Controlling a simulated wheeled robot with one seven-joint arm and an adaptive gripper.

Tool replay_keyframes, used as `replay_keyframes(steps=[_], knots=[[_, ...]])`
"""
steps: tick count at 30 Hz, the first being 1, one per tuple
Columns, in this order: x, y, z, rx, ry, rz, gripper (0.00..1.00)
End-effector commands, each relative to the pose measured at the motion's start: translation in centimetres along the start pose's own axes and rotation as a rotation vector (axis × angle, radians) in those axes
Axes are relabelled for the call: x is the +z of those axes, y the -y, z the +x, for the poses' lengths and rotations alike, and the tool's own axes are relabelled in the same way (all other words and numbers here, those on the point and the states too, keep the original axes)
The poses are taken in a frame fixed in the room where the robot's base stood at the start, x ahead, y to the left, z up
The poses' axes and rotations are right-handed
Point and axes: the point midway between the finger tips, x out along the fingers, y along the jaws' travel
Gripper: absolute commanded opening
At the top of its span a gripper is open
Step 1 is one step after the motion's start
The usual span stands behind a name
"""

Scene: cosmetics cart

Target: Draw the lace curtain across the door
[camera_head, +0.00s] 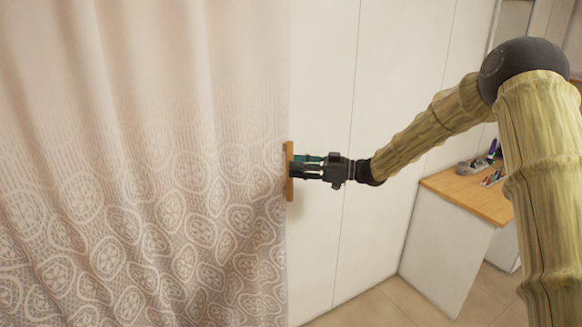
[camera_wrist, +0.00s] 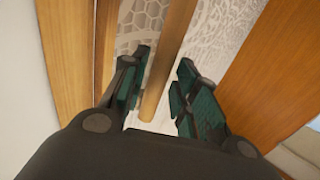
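The lace curtain (camera_head: 150,170) hangs in soft folds over the left half of the head view, pale above and patterned with round motifs below. A short upright wooden handle bar (camera_head: 289,170) is at its right edge. My gripper (camera_head: 306,166) reaches this bar from the right, in front of the white wall. In the wrist view, the wooden bar (camera_wrist: 168,60) runs between my two spread fingers (camera_wrist: 163,92), with gaps beside it. Lace (camera_wrist: 215,40) shows behind the bar. I cannot tell whether either finger touches the bar.
White wall panels (camera_head: 390,60) stand behind my gripper, right of the curtain. A white cabinet with a wooden top (camera_head: 470,200) stands at the right, with small items (camera_head: 485,165) on it. Wooden surfaces (camera_wrist: 265,75) flank the fingers in the wrist view. Bare floor (camera_head: 370,305) shows below.

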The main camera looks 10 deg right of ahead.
Motion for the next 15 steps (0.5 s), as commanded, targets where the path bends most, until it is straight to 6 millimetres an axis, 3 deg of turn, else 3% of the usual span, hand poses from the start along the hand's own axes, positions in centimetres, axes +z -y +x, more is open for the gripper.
replay_keyframes(steps=[9, 15], knots=[[0.0, -0.1, -5.9, 0.001, -0.001, 0.0, 0.3], [0.0, -0.1, -8.2, -0.001, 0.0, -0.001, 0.3]])
